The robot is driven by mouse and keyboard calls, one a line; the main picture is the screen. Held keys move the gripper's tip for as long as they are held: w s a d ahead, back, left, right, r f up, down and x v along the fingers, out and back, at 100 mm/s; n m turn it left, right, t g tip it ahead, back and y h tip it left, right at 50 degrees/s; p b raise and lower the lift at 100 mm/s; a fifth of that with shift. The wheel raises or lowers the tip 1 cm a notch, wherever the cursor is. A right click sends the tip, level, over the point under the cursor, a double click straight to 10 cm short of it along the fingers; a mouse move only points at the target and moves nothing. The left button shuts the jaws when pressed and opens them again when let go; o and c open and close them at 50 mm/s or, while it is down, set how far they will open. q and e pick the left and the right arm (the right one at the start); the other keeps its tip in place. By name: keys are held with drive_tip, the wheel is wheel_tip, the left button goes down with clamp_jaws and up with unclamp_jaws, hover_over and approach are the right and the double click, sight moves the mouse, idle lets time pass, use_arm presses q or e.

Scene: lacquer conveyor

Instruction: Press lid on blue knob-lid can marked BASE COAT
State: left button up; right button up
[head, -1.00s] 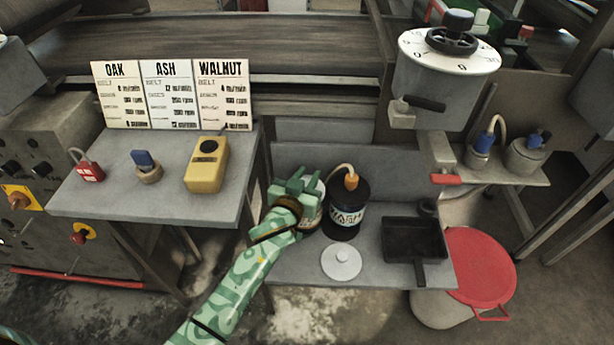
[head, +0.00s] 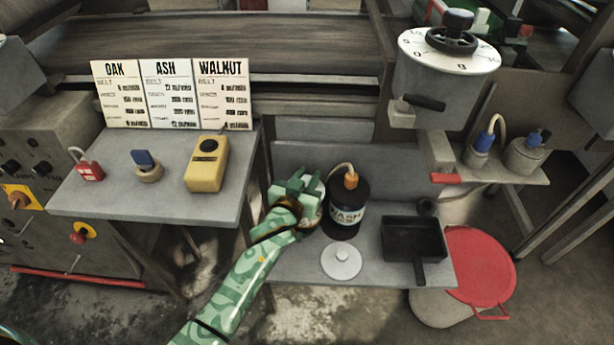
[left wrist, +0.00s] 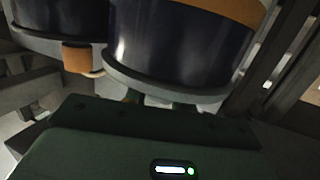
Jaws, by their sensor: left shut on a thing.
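My left gripper (head: 298,187) is shut over the top of a can (head: 311,217) on the low grey shelf. The gripper hides most of this can; its lettering cannot be read. In the left wrist view a dark blue can (left wrist: 180,45) with an orange band and grey rim is right at the fingers. The left gripper (left wrist: 155,100) is shut there on a small pale part at the rim, seemingly the lid's knob. Whether the lid sits flush cannot be told. A loose pale grey knobbed lid (head: 341,262) lies in front. My right gripper is not in view.
A dark WASH can (head: 346,212) with an orange cap and tube stands close right of the gripper. It also shows in the left wrist view (left wrist: 60,15). A black tray (head: 413,240) sits farther right, beside a red-lidded bucket (head: 480,265). The grey table (head: 200,210) is left.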

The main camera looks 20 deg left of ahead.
use_arm(q)
drive_tip(key=o, duration=1.5)
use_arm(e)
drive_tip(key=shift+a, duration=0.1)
use_arm(q)
drive_tip(key=shift+r+p, duration=0.6)
drive_tip(key=shift+r, duration=0.15)
wheel_tip(320, 180, up, 3)
drive_tip(key=p, duration=0.2)
drive_tip(key=shift+p, duration=0.4)
drive_tip(key=shift+r+p, duration=1.2)
drive_tip(key=shift+r, duration=0.15)
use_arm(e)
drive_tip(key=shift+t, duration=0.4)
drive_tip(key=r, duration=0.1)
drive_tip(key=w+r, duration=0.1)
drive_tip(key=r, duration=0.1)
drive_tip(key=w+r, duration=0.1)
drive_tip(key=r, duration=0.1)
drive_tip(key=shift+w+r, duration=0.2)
